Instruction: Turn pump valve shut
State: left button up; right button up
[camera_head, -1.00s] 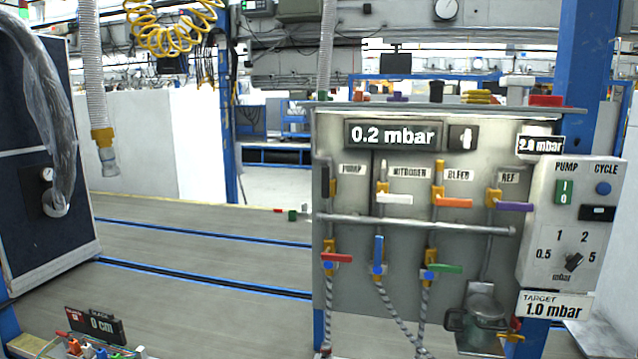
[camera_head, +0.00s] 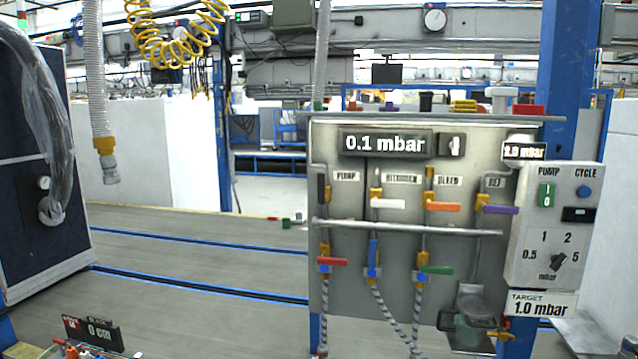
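The valve panel (camera_head: 345,290) stands right of centre. The pump valve, with a dark handle (camera_head: 323,189), is under the PUMP label (camera_head: 345,176) at its upper left; the handle looks vertical, along the pipe. The panel's display (camera_head: 384,144) reads 0.1 mbar. Beside it, the nitrogen valve's white handle (camera_head: 388,203), the bleed valve's orange handle (camera_head: 443,207) and the REF valve's purple handle (camera_head: 501,210) are all crosswise. Neither gripper is in view.
Below the pipe (camera_head: 410,227) are a red handle (camera_head: 332,262), a blue upright one (camera_head: 373,251) and a green one (camera_head: 437,270). A control box (camera_head: 550,225) is at right, above a TARGET 1.0 mbar sign (camera_head: 540,304). A hose (camera_head: 97,80) hangs left.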

aim_at(322, 194)
jog(key=u, duration=0.05)
jog(key=i, duration=1)
jog(key=z, duration=0.05)
